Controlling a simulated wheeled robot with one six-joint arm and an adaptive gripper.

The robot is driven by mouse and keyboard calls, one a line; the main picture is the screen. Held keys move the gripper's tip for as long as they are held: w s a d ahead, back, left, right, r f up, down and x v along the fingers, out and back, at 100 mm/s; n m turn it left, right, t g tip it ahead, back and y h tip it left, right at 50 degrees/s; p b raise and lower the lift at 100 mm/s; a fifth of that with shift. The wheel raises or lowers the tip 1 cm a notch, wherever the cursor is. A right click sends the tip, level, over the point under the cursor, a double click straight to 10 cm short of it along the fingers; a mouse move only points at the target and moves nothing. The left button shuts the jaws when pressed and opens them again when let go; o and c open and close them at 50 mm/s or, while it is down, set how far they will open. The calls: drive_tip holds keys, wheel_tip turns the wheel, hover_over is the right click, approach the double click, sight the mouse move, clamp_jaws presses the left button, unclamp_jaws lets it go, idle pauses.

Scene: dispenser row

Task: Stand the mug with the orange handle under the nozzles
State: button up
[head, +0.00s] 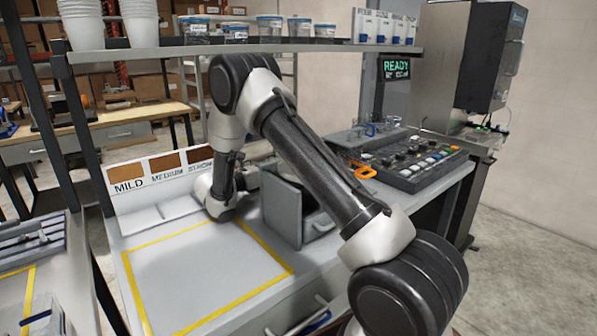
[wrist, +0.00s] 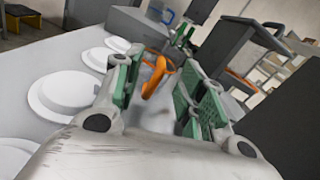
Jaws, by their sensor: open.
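An orange loop (wrist: 158,76), which looks like the mug's handle, shows between the fingers of my gripper (wrist: 154,88) in the wrist view. The gripper is open, with a green-padded finger on each side of the loop. The mug's body is pale and blurred there, and I cannot tell whether the fingers touch it. In the head view my arm reaches over the counter and my fingers are hidden. I cannot clearly make out the nozzles.
A grey open box (head: 284,212) stands right of the yellow-outlined area (head: 180,262), which is clear. A button panel (head: 420,160) lies on the right. A shelf (head: 240,49) with cups and jars crosses above. Several white discs (wrist: 62,90) line the left of the wrist view.

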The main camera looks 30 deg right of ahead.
drive_tip(key=d, duration=0.3)
drive_tip(key=shift+w+d, duration=0.35)
drive_tip(key=shift+w, duration=0.05)
clamp_jaws()
